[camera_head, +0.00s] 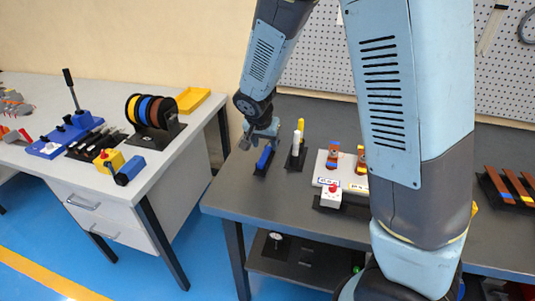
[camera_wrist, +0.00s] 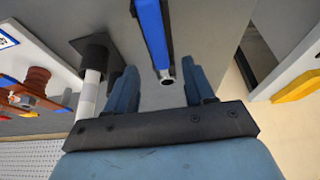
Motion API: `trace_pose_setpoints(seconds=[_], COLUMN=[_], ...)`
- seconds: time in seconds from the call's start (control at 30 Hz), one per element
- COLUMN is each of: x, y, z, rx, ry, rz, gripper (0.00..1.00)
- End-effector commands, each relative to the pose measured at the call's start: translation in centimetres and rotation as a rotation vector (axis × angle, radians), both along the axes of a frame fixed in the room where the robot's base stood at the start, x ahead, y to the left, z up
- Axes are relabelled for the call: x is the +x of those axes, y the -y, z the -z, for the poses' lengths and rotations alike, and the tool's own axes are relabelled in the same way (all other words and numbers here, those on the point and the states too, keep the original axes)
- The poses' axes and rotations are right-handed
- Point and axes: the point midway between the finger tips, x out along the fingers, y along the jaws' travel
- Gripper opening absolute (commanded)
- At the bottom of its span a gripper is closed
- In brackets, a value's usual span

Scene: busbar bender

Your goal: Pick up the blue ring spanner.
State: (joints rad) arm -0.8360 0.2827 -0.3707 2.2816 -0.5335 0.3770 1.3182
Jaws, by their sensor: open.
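The blue ring spanner (camera_head: 264,159) stands out as a blue bar in a small dark holder at the left end of the dark grey workbench. In the wrist view the blue spanner (camera_wrist: 153,36) reaches from the top edge down between my fingers, with a metal ring end at its near tip. My gripper (camera_head: 262,132) is just above it in the head view. In the wrist view my gripper (camera_wrist: 163,90) is open, one finger on each side of the spanner's end, with gaps on both sides. The spanner's far end is out of the wrist view.
A white cylinder on a black base (camera_head: 296,150) stands close to the right of the spanner. A white board (camera_head: 327,177) with orange-and-blue parts and a red-button box (camera_head: 331,196) lie further right. A white table (camera_head: 150,165) stands left, across a gap.

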Motion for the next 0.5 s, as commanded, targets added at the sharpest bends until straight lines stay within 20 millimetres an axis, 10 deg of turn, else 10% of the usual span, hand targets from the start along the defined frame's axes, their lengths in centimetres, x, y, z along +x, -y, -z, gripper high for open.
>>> trace_pose_setpoints(seconds=[0.5], x=[1.3], y=[0.4], z=[4.0], rx=[0.000], ry=[0.000], rz=[0.000], gripper=[0.53])
